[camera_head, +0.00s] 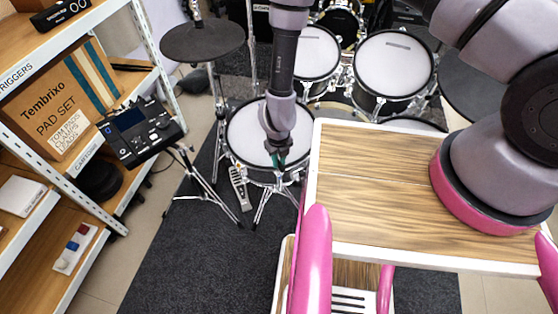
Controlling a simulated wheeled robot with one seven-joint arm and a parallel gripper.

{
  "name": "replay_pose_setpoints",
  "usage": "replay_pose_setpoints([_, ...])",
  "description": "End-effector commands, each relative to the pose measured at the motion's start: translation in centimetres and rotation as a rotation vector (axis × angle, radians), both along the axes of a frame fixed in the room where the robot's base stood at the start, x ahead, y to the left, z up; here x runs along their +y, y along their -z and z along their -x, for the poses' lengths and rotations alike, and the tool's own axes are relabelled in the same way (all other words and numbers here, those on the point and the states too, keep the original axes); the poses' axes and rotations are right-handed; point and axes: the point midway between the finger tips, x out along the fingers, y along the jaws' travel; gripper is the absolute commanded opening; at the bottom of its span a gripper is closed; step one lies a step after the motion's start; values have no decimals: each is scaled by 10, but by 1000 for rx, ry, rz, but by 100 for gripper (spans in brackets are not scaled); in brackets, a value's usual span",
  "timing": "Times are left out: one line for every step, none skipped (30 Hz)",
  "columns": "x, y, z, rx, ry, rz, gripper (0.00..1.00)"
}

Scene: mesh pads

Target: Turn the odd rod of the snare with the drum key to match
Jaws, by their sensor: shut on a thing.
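The snare (243,143) stands in the middle of the view on a chrome stand, with a white mesh head and lugs around its rim. My gripper (276,157) points down at the snare's near right rim, and my arm hides part of the head behind it. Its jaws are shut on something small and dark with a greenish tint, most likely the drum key. The jaws cover most of it. I cannot tell from this view whether the key sits on a rod, nor which rod is the odd one.
A wood-topped cart (375,190) with pink posts stands close at the right. A shelf (75,75) with a Tembrixo box (60,105) is at the left. A drum module (140,130), cymbal pad (203,40), toms (393,62) and pedal (240,188) surround the snare. Dark carpet (190,255) is clear in front.

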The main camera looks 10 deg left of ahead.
Motion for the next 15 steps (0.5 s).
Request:
replay_pose_setpoints([-1, 0, 0, 3, 105, -7, 0])
replay_pose_setpoints([-1, 0, 0, 3, 171, -13, 0])
replay_pose_setpoints([-1, 1, 0, 2, 252, -18, 0])
replay_pose_setpoints([0, 1, 0, 2, 309, -22, 0])
replay_pose_setpoints([-1, 1, 0, 1, 365, -25, 0])
replay_pose_setpoints([0, 1, 0, 0, 431, -31, 0])
replay_pose_setpoints([0, 0, 0, 0, 476, -34, 0])
replay_pose_setpoints([0, 0, 0, 0, 515, -37, 0])
replay_pose_setpoints([0, 0, 0, -2, 555, -39, 0])
replay_pose_setpoints([0, 0, 0, -2, 579, -41, 0])
replay_pose_setpoints([0, 0, 0, -2, 597, -42, 0])
replay_pose_setpoints([1, 0, 0, -2, 610, -43, 0])
replay_pose_setpoints([1, 0, 0, -2, 616, -44, 0])
replay_pose_setpoints([1, 0, 0, -2, 619, -44, 0])
replay_pose_setpoints([1, 0, 0, -2, 619, -44, 0])
